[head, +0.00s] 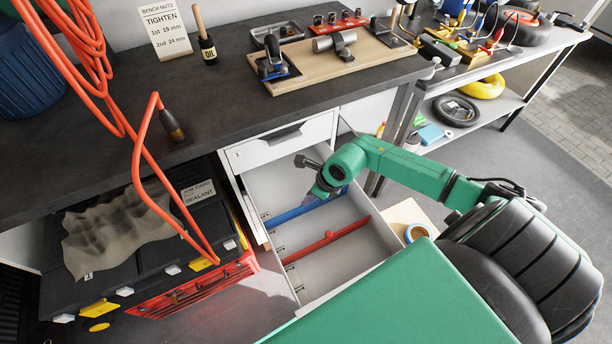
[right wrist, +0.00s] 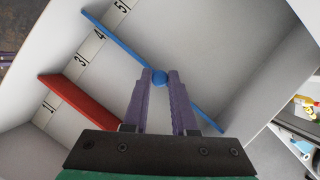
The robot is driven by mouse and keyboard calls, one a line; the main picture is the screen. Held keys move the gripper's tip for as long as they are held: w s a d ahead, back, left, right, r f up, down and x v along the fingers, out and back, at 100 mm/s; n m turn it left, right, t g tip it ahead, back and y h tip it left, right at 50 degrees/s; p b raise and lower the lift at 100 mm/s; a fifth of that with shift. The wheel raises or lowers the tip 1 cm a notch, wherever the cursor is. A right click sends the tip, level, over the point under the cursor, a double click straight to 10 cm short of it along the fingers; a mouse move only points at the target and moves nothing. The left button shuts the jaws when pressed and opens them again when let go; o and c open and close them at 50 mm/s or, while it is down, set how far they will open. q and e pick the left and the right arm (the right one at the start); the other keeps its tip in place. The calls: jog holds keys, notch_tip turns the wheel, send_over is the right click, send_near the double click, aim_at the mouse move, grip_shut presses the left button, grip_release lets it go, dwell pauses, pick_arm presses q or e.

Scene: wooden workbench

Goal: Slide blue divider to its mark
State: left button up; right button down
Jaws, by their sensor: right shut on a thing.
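The blue divider (head: 290,215) stands across the open white drawer (head: 383,235), behind the red divider (head: 325,243). In the right wrist view, the blue divider (right wrist: 128,52) crosses the numbered strip (right wrist: 80,61) between the 4 and 5 labels, close to the 4. The red divider (right wrist: 85,103) lies between 3 and 1 there. My right gripper (head: 325,196) reaches down into the drawer. My left gripper is not in view.
The drawer walls enclose the gripper. A closed drawer front (head: 285,138) and the dark bench top (head: 230,110) stand behind. A blue tape roll (head: 416,233) lies right of the drawer.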

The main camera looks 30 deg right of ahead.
jog(key=shift+w, duration=0.1)
jog(key=c, duration=0.7)
grip_release()
jog(key=shift+r, duration=0.15)
jog(key=p+v, duration=0.7)
jog(key=v, duration=0.7)
jog(key=shift+s, duration=0.3)
jog(key=shift+d, duration=0.1)
